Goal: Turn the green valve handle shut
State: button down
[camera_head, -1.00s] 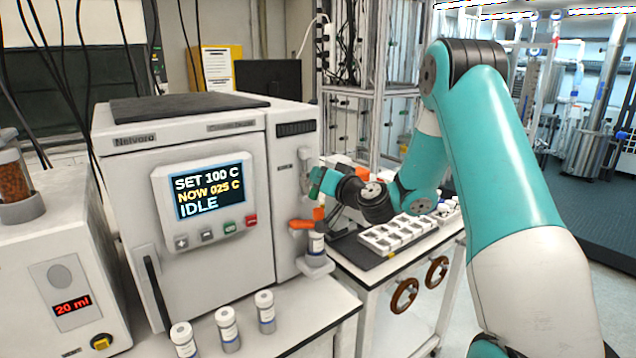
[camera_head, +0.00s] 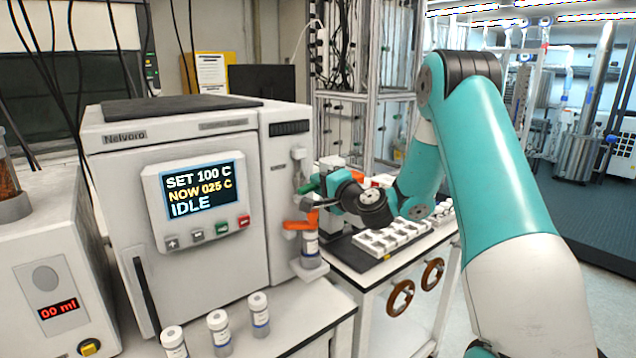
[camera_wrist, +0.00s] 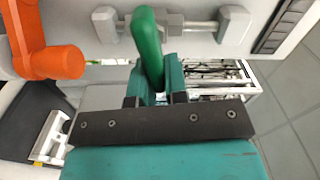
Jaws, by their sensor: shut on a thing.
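The green valve handle (camera_head: 307,187) is on the front of the reactor's right-hand column, beside the metal valve fitting (camera_head: 298,160). In the wrist view the green handle (camera_wrist: 147,42) stands out from the fitting (camera_wrist: 178,24) towards my gripper. My gripper (camera_wrist: 155,84) is shut on the handle's near end, with a teal finger on each side. In the head view my gripper (camera_head: 322,184) reaches the handle from the right. The fingers hide the gripped end of the handle.
An orange handle (camera_head: 300,225) sits just below the green one, above a vial (camera_head: 311,244); it is close on the left in the wrist view (camera_wrist: 50,62). Several capped vials (camera_head: 219,333) stand on the bench. A white rack (camera_head: 392,236) lies on the cart.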

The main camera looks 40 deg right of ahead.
jog(key=shift+f+m, duration=0.25)
jog(key=shift+m, duration=0.75)
jog(key=c, duration=1.1)
grip_release()
jog(key=shift+d, duration=0.1)
jog(key=shift+c, duration=0.2)
jog(key=s+b, duration=1.3)
jog(key=s, duration=0.4)
jog(key=shift+s+d, duration=0.2)
jog(key=shift+d, duration=0.05)
